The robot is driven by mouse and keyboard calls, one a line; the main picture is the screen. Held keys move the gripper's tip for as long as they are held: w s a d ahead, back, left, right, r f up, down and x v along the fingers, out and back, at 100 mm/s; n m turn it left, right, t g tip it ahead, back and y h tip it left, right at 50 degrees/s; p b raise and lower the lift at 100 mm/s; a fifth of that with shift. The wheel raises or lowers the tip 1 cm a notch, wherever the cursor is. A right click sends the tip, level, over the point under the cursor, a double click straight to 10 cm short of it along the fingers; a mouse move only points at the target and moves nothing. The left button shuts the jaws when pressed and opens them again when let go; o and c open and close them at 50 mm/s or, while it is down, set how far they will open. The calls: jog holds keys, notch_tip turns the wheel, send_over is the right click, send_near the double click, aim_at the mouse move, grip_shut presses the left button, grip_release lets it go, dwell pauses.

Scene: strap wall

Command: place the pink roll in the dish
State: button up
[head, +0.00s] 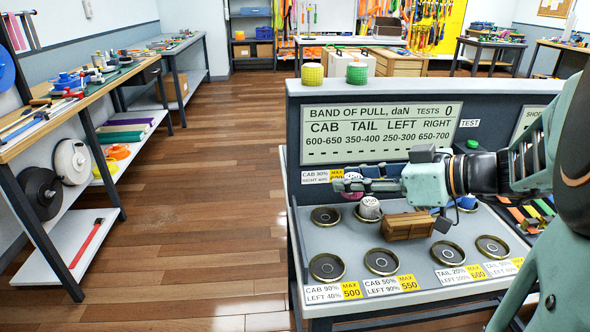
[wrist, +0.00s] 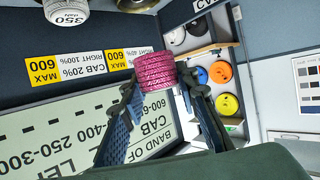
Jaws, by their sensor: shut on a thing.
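My gripper (head: 348,185) is shut on the pink roll (wrist: 155,72), a ribbed roll held between both fingertips in the wrist view. In the head view the pink roll (head: 353,195) shows only in part, behind the fingers, near the left end of the display console. Several round dark dishes with brass rims sit on the console's sloped top: one at back left (head: 326,216), one at front left (head: 327,266), one at front middle (head: 382,261), and others to the right (head: 447,254). These dishes look empty. The pictures do not show which dish is meant.
A weight marked 350 (head: 369,208) stands just right of the pink roll. A small wooden crate (head: 408,227) sits beside it. A blue roll (head: 467,202) is further right. The upright display panel (head: 380,135) rises behind, with a yellow roll (head: 312,74) on top.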

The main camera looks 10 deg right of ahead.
jog(key=b, duration=0.1)
send_over(327, 218)
notch_tip(327, 218, down, 6)
jog(key=shift+r, duration=0.1)
jog(key=shift+w+a+f+b, duration=0.1)
jog(key=shift+f+b, duration=0.1)
jog(key=shift+f, duration=0.7)
jog(key=shift+w+a+f+b, duration=0.1)
jog(key=shift+f+b, duration=0.05)
jog(key=shift+f, duration=0.7)
jog(key=shift+f+b, duration=0.2)
jog(key=shift+b, duration=0.1)
jog(key=o, duration=0.7)
jog(key=shift+s, duration=0.1)
jog(key=shift+o, duration=0.9)
jog(key=shift+r, duration=0.2)
jog(key=shift+d+r+p, duration=0.15)
jog(key=shift+p, duration=0.3)
jog(key=v, duration=1.1)
jog(key=shift+s+d+p, duration=0.2)
jog(key=shift+s+p, duration=0.15)
jog(key=shift+p, duration=0.05)
